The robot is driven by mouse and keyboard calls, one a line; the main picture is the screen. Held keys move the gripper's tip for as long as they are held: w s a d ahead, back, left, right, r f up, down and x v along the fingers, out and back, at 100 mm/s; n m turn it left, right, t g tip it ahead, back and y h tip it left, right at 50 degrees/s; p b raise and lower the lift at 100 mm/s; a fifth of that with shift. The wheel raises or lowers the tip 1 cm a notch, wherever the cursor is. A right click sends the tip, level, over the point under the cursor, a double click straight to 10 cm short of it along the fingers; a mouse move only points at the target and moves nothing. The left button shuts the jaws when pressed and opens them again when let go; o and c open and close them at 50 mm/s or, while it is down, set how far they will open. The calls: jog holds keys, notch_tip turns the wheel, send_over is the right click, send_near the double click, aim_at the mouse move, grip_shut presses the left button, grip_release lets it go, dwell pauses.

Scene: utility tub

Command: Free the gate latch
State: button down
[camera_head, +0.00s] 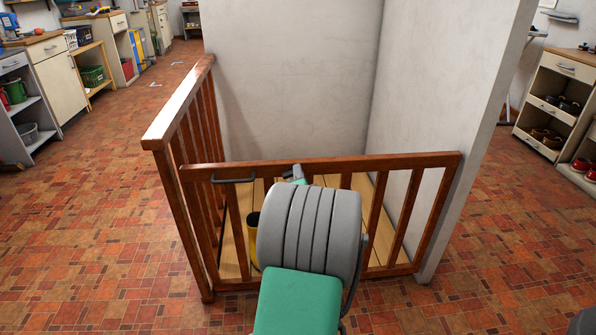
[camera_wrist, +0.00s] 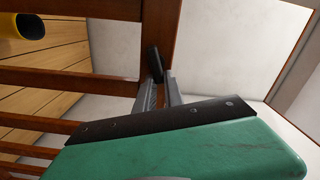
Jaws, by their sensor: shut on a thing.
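The wooden gate (camera_head: 400,163) stands across the front of a railed opening, its top rail level and in line with the frame. My gripper (camera_head: 298,172) is at the middle of the top rail, largely hidden behind my own grey and green arm in the head view. In the wrist view my gripper (camera_wrist: 160,84) has its two grey fingers close together on a small dark piece (camera_wrist: 153,60) against the brown rail (camera_wrist: 160,30). The piece looks like the latch, though its lower part is hidden by the fingers. A dark bar handle (camera_head: 233,180) sits on the gate's left.
A wooden side railing (camera_head: 180,105) runs back on the left, and a white wall (camera_head: 415,110) stands on the right. A yellow container (camera_head: 252,240) stands on the plank floor behind the gate. Open tiled floor (camera_head: 100,220) lies left and right.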

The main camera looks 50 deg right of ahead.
jog(key=shift+f+m+p, duration=0.2)
jog(key=shift+m+p, duration=0.2)
jog(key=shift+m, duration=0.55)
jog(key=shift+f+m+p, duration=0.15)
jog(key=shift+m+p, duration=0.2)
jog(key=shift+m, duration=0.6)
jog(key=shift+f, duration=0.1)
jog(key=c, duration=1.4)
grip_release()
jog(key=shift+c, duration=0.2)
jog(key=shift+s, duration=0.15)
jog(key=v, duration=0.7)
jog(key=shift+s+a, duration=0.2)
jog(key=shift+a, duration=0.05)
